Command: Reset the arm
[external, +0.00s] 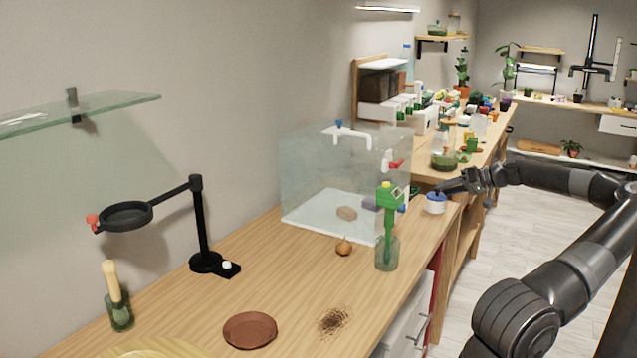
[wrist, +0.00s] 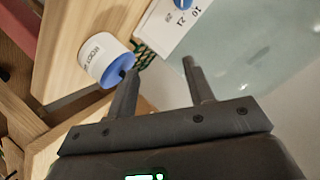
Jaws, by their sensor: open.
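My gripper (external: 455,187) reaches in from the right in the external view, at the far right corner of the wooden bench. Its two fingers also show in the wrist view (wrist: 164,88), spread apart with nothing between them. A small white jar with a blue lid (external: 436,203) stands at the bench edge close to the fingertips. In the wrist view the jar (wrist: 105,62) lies just beyond the left fingertip, outside the jaws. I cannot tell whether the fingertip touches it.
A clear tank (external: 335,165) stands on the wooden bench (external: 290,290). A green tool stands in a glass (external: 387,254) near the bench edge. The floor (external: 540,225) to the right shows free room.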

